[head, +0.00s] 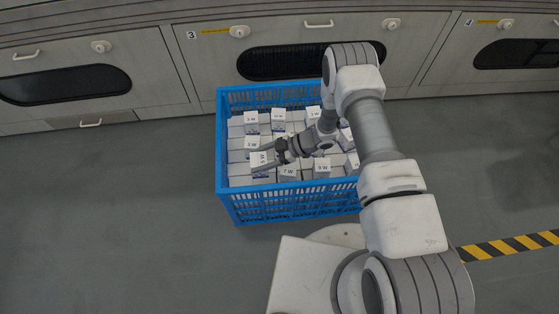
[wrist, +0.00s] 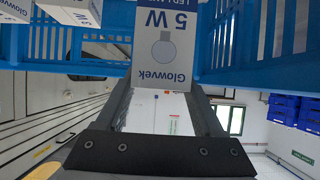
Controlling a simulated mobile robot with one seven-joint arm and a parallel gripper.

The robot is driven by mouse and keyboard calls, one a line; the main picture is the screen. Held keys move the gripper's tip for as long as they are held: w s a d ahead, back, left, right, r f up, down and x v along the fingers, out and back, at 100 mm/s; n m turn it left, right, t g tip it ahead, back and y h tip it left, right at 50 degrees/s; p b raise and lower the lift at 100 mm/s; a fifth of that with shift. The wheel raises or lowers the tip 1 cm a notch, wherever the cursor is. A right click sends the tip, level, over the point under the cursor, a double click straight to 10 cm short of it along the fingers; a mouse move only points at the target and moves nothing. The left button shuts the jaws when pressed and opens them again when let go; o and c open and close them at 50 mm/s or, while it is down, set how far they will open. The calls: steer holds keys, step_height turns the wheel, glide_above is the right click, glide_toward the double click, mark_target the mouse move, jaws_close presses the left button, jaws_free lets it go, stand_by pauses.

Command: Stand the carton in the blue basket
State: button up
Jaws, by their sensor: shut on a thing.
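A white Glowvek carton marked 5 W (wrist: 165,50) is between the two dark fingers of my gripper (wrist: 158,92) in the wrist view. My gripper is shut on it, and its printing is upside down in that view. In the head view my gripper (head: 268,155) reaches into the left front part of the blue basket (head: 290,208), and the held carton (head: 259,162) is among the cartons there. I cannot tell whether its base touches the basket floor or the inserts.
Several other white cartons, such as a 7 W one (head: 289,173) and a 9 W one (head: 322,170), stand close by in the basket. A grey cabinet (head: 160,60) stands behind it. The floor (head: 120,210) at the left is clear.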

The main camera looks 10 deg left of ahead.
step_height(320, 180, down, 8)
steer(key=b, duration=0.2)
steer(key=shift+r+b, duration=0.15)
steer(key=shift+b, duration=0.2)
steer(key=o, duration=1.4)
